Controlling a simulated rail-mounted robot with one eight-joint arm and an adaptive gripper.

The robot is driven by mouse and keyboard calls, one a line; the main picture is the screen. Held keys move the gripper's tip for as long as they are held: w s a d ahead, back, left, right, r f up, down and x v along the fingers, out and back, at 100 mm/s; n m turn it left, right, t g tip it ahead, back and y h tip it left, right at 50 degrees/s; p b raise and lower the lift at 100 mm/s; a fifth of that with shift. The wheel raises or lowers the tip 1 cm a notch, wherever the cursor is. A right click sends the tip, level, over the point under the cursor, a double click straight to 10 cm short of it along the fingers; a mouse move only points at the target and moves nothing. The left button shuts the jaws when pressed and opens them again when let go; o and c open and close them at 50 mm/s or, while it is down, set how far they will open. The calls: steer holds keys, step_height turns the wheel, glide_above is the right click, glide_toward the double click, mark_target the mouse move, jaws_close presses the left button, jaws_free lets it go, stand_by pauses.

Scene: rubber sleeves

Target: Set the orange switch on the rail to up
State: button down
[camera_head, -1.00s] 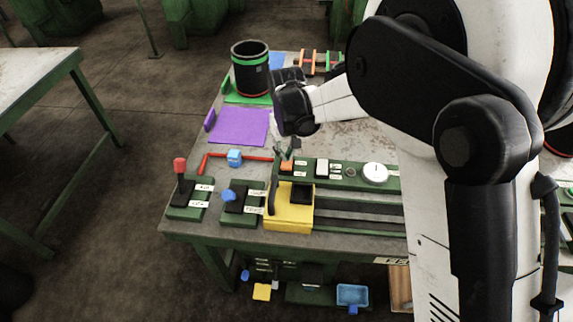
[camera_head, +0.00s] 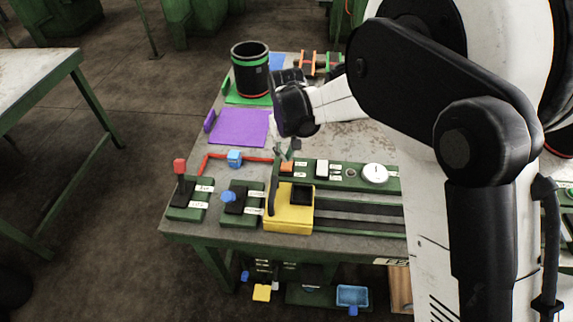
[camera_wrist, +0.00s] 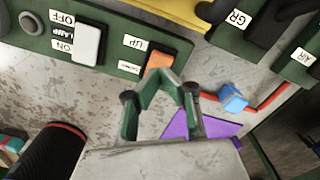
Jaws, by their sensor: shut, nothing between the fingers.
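The orange switch (camera_head: 287,167) sits at the left end of the green rail (camera_head: 340,181) on the table. In the wrist view the orange switch (camera_wrist: 164,57) shows beside an "UP" label (camera_wrist: 135,42), with a second label that I cannot read. My gripper (camera_head: 284,152) is shut and empty, just behind the switch in the head view. In the wrist view my gripper (camera_wrist: 172,80) has its fingertips close to the switch and partly over its lower edge. I cannot tell whether they touch, or which way the switch is tipped.
A white lamp switch (camera_head: 321,168) and a white dial (camera_head: 375,173) share the rail. A yellow block (camera_head: 289,217) stands in front. A red-knobbed lever (camera_head: 180,166), a blue-knobbed lever (camera_head: 228,196) and a blue valve on a red pipe (camera_head: 235,158) are left. A black cylinder (camera_head: 250,75) stands behind.

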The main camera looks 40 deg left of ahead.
mark_target(286, 166)
steer(key=shift+f+b, duration=1.45)
steer(key=shift+f, duration=0.35)
stand_by(1.1)
steer(key=shift+r, duration=0.1)
steer(key=shift+r+p, duration=1.2)
steer(key=shift+r, duration=2.25)
